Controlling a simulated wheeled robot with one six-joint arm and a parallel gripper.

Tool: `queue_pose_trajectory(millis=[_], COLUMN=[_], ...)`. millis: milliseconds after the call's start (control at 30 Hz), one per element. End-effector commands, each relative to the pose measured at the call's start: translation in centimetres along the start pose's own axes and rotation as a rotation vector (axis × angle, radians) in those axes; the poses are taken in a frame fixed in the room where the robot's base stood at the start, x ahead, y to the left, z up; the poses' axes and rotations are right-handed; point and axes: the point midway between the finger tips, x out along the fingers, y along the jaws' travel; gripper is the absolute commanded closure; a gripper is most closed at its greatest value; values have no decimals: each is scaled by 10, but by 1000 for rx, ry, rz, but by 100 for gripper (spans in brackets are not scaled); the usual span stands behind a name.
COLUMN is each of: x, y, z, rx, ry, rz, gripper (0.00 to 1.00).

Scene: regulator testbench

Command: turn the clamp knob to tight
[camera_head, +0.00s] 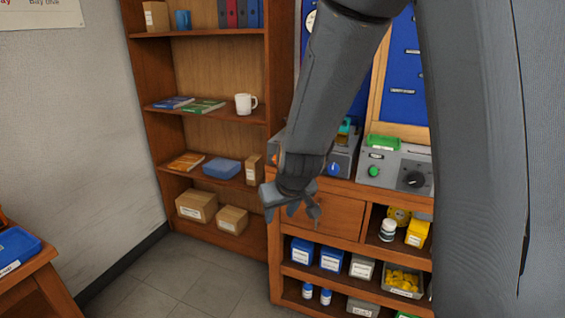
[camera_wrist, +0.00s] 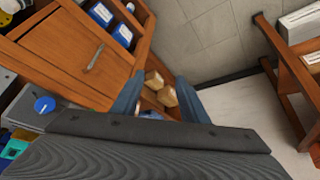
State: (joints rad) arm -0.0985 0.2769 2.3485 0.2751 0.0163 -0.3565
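Two grey devices stand on the wooden bench top. The left device has a blue knob (camera_head: 334,169) on its front; the knob also shows at the left of the wrist view (camera_wrist: 44,104). The right device (camera_head: 395,155) has a black dial (camera_head: 413,179) and a green round control (camera_head: 374,171). I cannot tell which of these is the clamp knob, and no label is readable. My gripper (camera_head: 290,208) hangs in front of the bench, left of and below the blue knob. In the wrist view its fingers (camera_wrist: 160,96) are spread and empty. My arm hides part of the left device.
The bench has a drawer (camera_head: 334,216) and lower shelves with blue boxes (camera_head: 331,258) and a bin of yellow parts (camera_head: 403,281). A bookcase (camera_head: 155,120) with a white mug (camera_head: 245,104) stands behind, left. Another table (camera_head: 30,268) is at far left. Tiled floor between is clear.

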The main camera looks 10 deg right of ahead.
Motion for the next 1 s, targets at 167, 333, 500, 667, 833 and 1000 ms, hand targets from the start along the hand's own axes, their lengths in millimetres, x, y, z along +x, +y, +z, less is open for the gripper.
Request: queue_pose_trajectory(millis=[167, 333, 500, 667, 833, 1000], x=[64, 97, 109, 107, 106, 111], y=[5, 22, 36, 42, 46, 62], z=[-112, -179, -200, -198, -198, -210], rx=[-127, -239, -331, -383, -401, -399], ry=[303, 499, 566, 560, 546, 546], rz=[174, 468, 789, 1000, 1085, 1092], gripper=[60, 60, 60, 60, 60, 60])
